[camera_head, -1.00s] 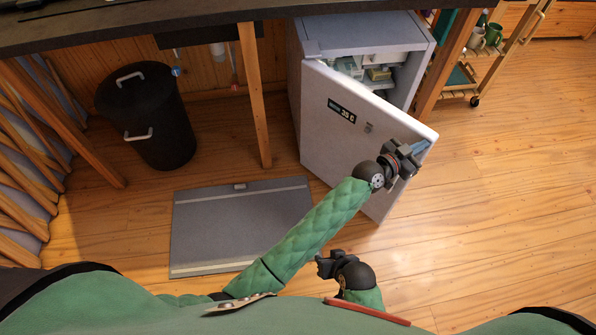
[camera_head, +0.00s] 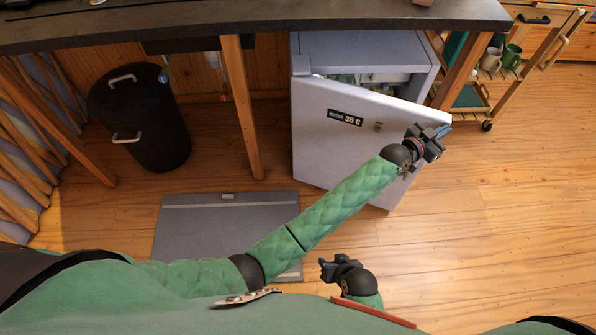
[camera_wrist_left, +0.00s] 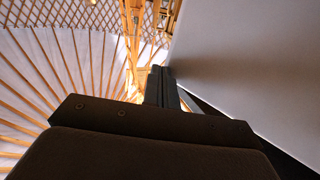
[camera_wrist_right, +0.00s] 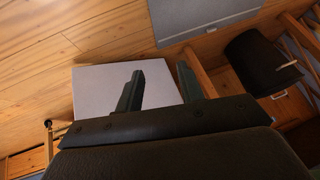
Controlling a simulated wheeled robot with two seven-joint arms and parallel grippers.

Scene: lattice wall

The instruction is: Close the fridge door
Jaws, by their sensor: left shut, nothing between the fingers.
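The white fridge (camera_head: 368,42) stands under the counter. Its door (camera_head: 335,150), with a dark label and a small latch, is partly open, hinged at the left. A narrow gap above it shows some contents. My left gripper (camera_head: 440,131) is shut and empty at the door's free right edge, over its outer face. In the left wrist view, its closed fingers (camera_wrist_left: 160,88) lie beside a pale panel (camera_wrist_left: 250,70); I cannot tell whether they touch it. My right gripper (camera_head: 325,268) is low near my body, away from the fridge; its fingers are apart in the right wrist view (camera_wrist_right: 160,80).
The dark counter (camera_head: 250,25) runs above the fridge, with a wooden leg (camera_head: 241,110) left of it. A black bin (camera_head: 140,120) stands at the left. A wooden cart (camera_head: 510,85) stands right. Floor at right is clear.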

